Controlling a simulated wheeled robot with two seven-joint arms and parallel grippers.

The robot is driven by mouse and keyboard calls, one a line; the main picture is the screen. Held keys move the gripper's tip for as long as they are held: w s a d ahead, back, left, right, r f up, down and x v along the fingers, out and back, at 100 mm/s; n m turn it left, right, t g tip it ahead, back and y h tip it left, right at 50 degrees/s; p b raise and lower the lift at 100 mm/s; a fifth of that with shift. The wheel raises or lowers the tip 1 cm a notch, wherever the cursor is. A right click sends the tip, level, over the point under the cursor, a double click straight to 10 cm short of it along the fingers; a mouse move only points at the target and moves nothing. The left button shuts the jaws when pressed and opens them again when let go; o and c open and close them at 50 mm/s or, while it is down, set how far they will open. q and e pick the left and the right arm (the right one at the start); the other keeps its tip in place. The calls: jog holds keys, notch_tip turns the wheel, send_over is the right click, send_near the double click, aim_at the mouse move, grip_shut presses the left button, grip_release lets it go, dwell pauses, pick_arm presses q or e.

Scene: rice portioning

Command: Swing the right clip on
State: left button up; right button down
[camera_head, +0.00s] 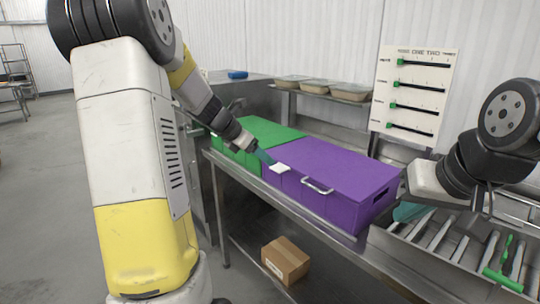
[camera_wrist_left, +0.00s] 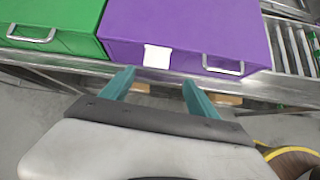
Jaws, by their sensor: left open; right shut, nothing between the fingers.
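A purple box (camera_head: 335,165) stands on the steel table beside a green box (camera_head: 265,132). A metal loop (camera_head: 318,187) sits on the purple front, right of a white patch (camera_head: 280,168). The loop (camera_wrist_left: 222,66) and patch (camera_wrist_left: 157,56) also show in the left wrist view. I cannot tell whether the loop is the right clip. My left gripper (camera_wrist_left: 158,86) is open and empty, its teal fingers in front of the purple box near the patch, apart from the loop. My right gripper (camera_head: 408,211) is shut and empty, right of the purple box, near the tool tray.
A board with sliders (camera_head: 413,97) stands behind, next to a shelf with several bowls (camera_head: 315,87). A cardboard box (camera_head: 286,260) sits on the lower shelf.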

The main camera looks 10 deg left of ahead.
aim_at(276, 168)
pick_arm(q)
jog(key=shift+n, duration=0.4)
jog(key=x, duration=0.9)
jog(key=shift+w+a+f, duration=0.15)
jog(key=shift+w+f, duration=0.1)
jog(key=shift+w, duration=0.1)
jog(key=c, duration=0.7)
